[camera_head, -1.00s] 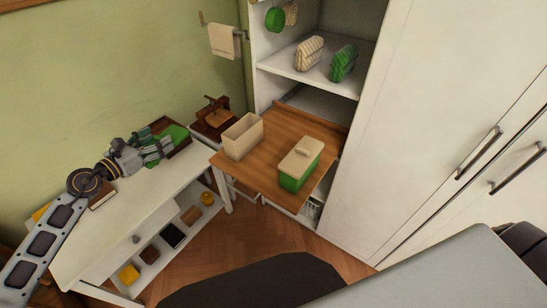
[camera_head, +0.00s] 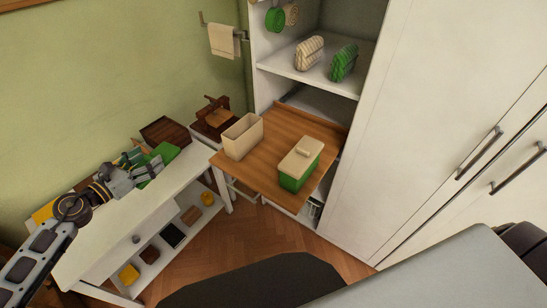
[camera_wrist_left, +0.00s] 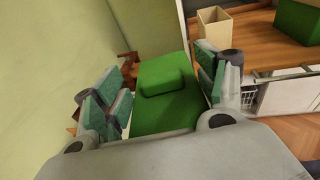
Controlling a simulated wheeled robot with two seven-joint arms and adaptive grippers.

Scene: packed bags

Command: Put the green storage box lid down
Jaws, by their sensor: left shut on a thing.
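The green storage box lid (camera_head: 166,151) is between the fingers of my left gripper (camera_head: 150,164), over the white side table. In the left wrist view my left gripper (camera_wrist_left: 160,85) is shut on the lid (camera_wrist_left: 167,72), a flat green panel with a raised handle block. Whether the lid touches the table cannot be told. A green box (camera_head: 294,180) with a beige lid (camera_head: 302,154) stands on the wooden surface. An open beige box (camera_head: 243,136) stands beside it, and also shows in the wrist view (camera_wrist_left: 218,29). My right gripper is not in view.
The white side table (camera_head: 182,177) has bare top in front of the gripper. A dark wooden tray (camera_head: 164,130) lies behind the lid. The wooden surface (camera_head: 262,172) has free room. Bags (camera_head: 343,63) sit on the shelf above.

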